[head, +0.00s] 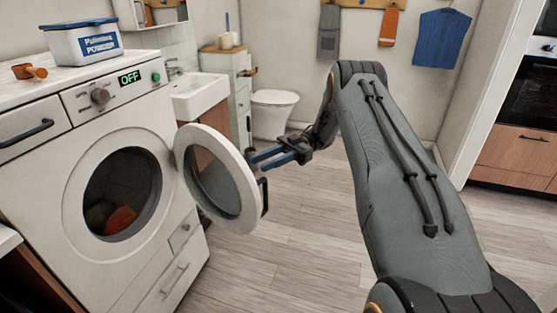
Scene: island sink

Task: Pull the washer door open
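The white front-loading washer (75,190) stands at the left. Its round door (246,182) is swung well out from the drum opening (122,192), hinged on the right of the opening. The door's dark handle (264,197) is on its outer right edge. My gripper (256,160) is beside the door's upper right edge, its blue fingers pointing left, above the handle and not around it. The fingers look apart with nothing between them. Whether the fingertips touch the door's far side cannot be told. Red and dark laundry (110,216) lies in the drum.
A detergent tub (82,42) and an orange scoop (28,71) stand on the washer top. A sink (196,95), a slim cabinet (230,85) and a toilet (273,112) are behind. The wooden floor (310,230) right of the door is clear.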

